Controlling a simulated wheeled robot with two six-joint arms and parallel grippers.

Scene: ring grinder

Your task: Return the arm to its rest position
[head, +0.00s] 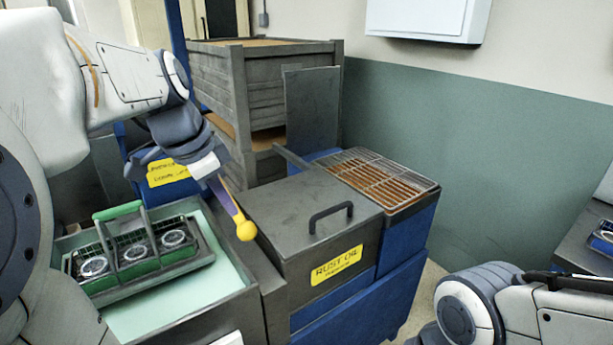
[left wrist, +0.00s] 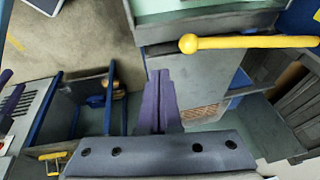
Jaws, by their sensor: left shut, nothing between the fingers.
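My left arm (head: 130,85) comes in from the left and is raised over the workstation. My left gripper (head: 226,202) has purple fingers, pressed together and empty. They show in the left wrist view (left wrist: 157,85) as a shut pair. A yellow lever with a ball end (head: 245,229) lies close to the fingertips in the head view. In the left wrist view the lever (left wrist: 250,42) crosses the top right, apart from the fingers. My right arm (head: 475,305) shows at the bottom right; its gripper is outside the view.
A green-handled basket (head: 120,212) with several round metal rings sits in a tank of pale liquid (head: 215,285). A lidded rust oil box (head: 310,215) stands beside it, with a wire rack (head: 380,178) behind. A grey wooden crate (head: 240,95) stands at the back.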

